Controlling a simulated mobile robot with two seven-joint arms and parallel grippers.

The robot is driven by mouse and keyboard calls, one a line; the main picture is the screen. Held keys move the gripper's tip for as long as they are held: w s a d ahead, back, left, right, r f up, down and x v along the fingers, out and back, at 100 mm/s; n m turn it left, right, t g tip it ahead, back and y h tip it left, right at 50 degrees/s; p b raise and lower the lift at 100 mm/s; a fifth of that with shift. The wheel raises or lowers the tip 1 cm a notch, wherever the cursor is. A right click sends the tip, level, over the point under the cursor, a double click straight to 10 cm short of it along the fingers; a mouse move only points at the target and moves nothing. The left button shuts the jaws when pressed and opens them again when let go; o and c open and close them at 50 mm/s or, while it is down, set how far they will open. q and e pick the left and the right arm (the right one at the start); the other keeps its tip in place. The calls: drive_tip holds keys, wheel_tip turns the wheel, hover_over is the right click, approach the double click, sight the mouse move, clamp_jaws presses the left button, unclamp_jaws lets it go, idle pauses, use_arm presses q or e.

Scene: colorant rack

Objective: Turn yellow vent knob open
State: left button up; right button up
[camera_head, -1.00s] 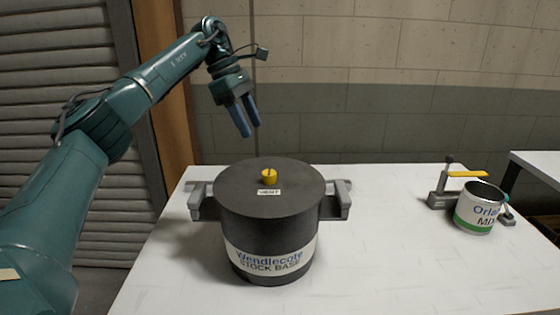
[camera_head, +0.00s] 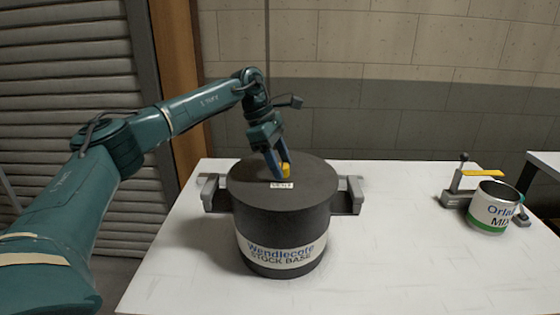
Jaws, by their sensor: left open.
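The yellow vent knob (camera_head: 286,168) sits on top of the dark lid of a black pot (camera_head: 283,222), behind a small white label (camera_head: 281,185). The pot's front label reads "Wendlecote STOCK BASE". My left gripper (camera_head: 281,170) points down at the lid with its blue fingers open, right at the knob. One finger partly hides the knob; I cannot tell whether the fingers touch it. My right gripper is not in view.
The pot has grey side handles (camera_head: 348,195) and stands on a white table (camera_head: 400,250). A white and green can (camera_head: 491,208) stands at the right by a grey fixture with a yellow lever (camera_head: 482,173). The table between is clear.

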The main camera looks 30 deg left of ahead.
use_arm(q)
drive_tip(key=shift+c, duration=0.2)
drive_tip(key=shift+c, duration=1.4)
drive_tip(key=c, duration=0.7)
